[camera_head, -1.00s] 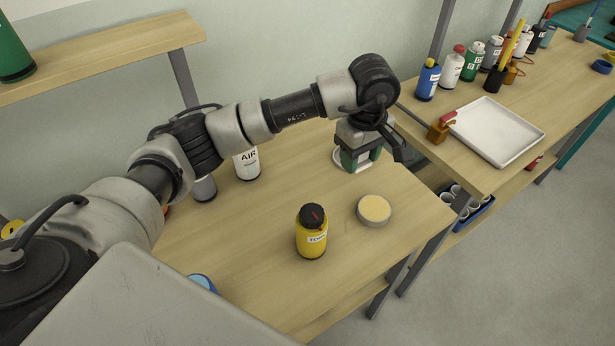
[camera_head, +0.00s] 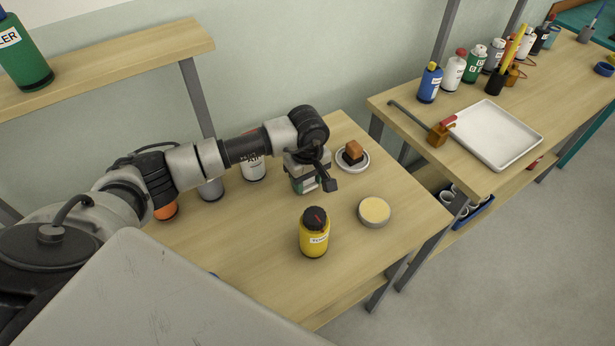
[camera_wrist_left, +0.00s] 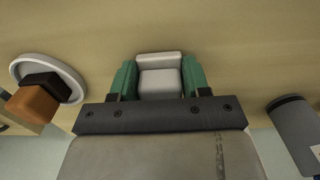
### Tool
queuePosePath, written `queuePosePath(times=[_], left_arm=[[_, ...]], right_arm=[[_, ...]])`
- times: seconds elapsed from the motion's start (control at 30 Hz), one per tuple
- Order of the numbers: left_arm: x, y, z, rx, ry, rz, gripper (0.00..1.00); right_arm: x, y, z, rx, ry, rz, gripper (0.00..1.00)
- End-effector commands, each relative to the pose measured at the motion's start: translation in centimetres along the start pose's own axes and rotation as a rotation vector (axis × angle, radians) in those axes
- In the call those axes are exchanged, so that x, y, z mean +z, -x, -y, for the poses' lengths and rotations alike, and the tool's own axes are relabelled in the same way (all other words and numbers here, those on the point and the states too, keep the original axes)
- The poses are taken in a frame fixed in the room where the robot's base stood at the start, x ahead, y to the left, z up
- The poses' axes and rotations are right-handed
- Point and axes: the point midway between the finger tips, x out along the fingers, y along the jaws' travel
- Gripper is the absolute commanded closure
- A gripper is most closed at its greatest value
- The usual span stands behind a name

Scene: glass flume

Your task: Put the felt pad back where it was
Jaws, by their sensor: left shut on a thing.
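My left gripper (camera_head: 314,184) is above the wooden table, left of a white round dish (camera_head: 364,165). In the left wrist view its green fingers (camera_wrist_left: 158,75) are shut on a pale grey-white block (camera_wrist_left: 160,84), apparently the felt pad. In the head view the gripper mostly hides this block. The dish, also in the left wrist view (camera_wrist_left: 60,66), holds a block with a brown top and black lower part (camera_head: 353,152). My right gripper is not in view.
A yellow bottle (camera_head: 314,236) and a round tin with a cream top (camera_head: 374,212) stand in front of the gripper. A white can (camera_head: 253,168) and a grey one (camera_head: 211,188) stand behind-left. A second bench has a white tray (camera_head: 496,134) and several bottles.

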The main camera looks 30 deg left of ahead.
Motion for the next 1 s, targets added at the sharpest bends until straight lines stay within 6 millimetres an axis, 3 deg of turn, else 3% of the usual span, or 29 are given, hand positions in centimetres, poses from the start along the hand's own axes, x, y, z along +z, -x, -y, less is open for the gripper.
queuePosePath(times=[0.4, 0.43, 0.57, 0.83, 1.0], left_arm=[[0.0, -0.8, -0.1, 0.002, -0.001, -0.001, 0.75], [0.0, -0.7, -0.1, 0.002, 0.0, -0.001, 0.49], [0.0, -0.7, 0.0, 0.002, 0.0, 0.0, 0.29], [0.0, -0.6, -0.1, 0.002, 0.0, 0.0, 0.28], [-0.1, 0.5, -0.1, 0.004, -0.001, -0.003, 0.28]], right_arm=[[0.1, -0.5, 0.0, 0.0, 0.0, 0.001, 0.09], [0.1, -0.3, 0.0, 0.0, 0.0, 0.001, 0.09], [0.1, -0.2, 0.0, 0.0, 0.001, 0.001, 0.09], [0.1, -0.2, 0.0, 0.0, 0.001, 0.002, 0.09], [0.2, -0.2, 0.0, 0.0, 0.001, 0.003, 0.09]])
